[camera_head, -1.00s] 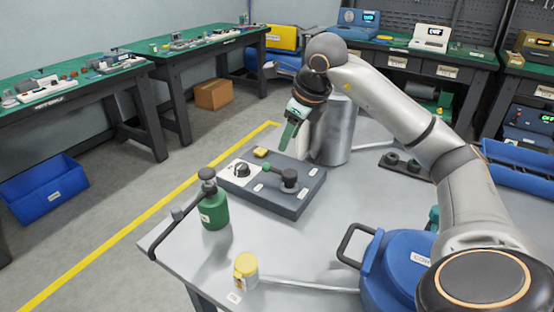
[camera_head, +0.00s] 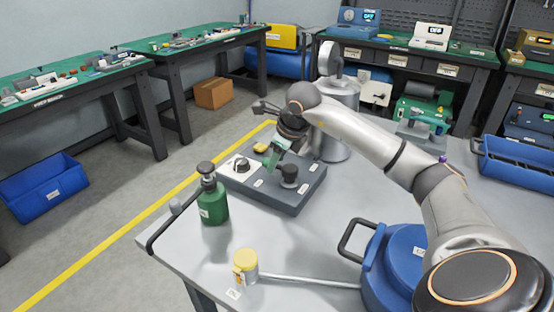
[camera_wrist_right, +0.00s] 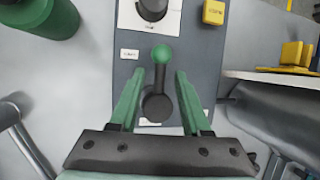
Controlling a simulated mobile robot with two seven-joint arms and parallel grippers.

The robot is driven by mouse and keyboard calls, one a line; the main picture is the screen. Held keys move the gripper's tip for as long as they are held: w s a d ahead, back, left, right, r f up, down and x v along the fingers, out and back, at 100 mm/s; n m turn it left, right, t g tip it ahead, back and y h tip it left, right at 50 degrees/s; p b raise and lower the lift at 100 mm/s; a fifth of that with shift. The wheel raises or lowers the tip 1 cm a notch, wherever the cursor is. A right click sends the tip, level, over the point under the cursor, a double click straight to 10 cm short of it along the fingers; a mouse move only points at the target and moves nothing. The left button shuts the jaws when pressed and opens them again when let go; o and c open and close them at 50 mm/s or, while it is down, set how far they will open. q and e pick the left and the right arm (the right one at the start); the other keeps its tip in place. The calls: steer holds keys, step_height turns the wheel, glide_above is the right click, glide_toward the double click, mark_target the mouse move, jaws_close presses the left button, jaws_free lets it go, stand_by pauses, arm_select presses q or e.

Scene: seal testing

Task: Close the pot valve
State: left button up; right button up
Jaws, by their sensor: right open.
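A lever valve with a black hub (camera_head: 289,173) and a green ball handle stands on the dark grey panel (camera_head: 300,198). In the right wrist view, the green ball (camera_wrist_right: 162,54) is just ahead of the fingertips and the lever points toward the black dial (camera_wrist_right: 153,8). My right gripper (camera_head: 270,158) is open low over the panel. In the wrist view its green fingers (camera_wrist_right: 157,75) are on either side of the lever, apart from it. In the head view the gripper hides the ball. A metal pot (camera_head: 338,95) stands behind the panel. My left gripper is not in view.
A green bottle (camera_head: 213,203) stands left of the panel. A yellow block (camera_wrist_right: 214,11) sits beside the dial. The table right of the panel is mostly clear.

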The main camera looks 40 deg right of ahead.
steer(key=shift+c, duration=0.2)
jaws_close()
stand_by(1.1)
